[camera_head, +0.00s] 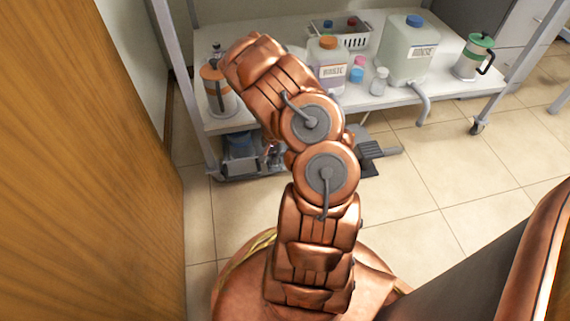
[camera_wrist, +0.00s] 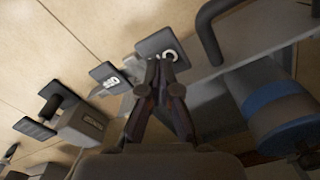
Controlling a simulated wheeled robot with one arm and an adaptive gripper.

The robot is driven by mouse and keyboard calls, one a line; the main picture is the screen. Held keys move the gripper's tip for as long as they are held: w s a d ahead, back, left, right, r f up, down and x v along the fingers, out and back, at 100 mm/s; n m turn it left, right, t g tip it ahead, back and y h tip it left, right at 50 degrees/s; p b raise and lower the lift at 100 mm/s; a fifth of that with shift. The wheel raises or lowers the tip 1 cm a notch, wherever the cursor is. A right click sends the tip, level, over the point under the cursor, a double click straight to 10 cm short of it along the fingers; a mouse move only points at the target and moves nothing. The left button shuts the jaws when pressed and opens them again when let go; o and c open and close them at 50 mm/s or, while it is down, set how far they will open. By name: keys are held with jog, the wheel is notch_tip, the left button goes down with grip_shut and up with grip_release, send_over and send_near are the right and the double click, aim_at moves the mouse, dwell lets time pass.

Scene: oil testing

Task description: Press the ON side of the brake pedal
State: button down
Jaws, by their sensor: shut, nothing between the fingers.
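In the wrist view, the brake pedal shows two dark plates with white lettering. The ON plate (camera_wrist: 155,43) is at the upper middle, its letters partly hidden by my fingertips. The other plate (camera_wrist: 103,74), whose lettering looks like OFF, lies to its left. My gripper (camera_wrist: 162,72) is shut and empty, its tips over the lower edge of the ON plate. I cannot tell whether they touch it.
Another dark pedal-like device (camera_wrist: 82,124) with a grey box is at the left of the wrist view. A dark cylinder with a blue band (camera_wrist: 268,94) is at the right. In the head view, a white table (camera_head: 440,88) carries bottles and jugs. The tiled floor (camera_head: 430,170) at right is clear.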

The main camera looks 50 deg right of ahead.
jog(key=shift+f, duration=1.25)
dwell(0.8)
jog(key=shift+r, duration=0.15)
jog(key=shift+r+p, duration=1.45)
jog(key=shift+r, duration=1.95)
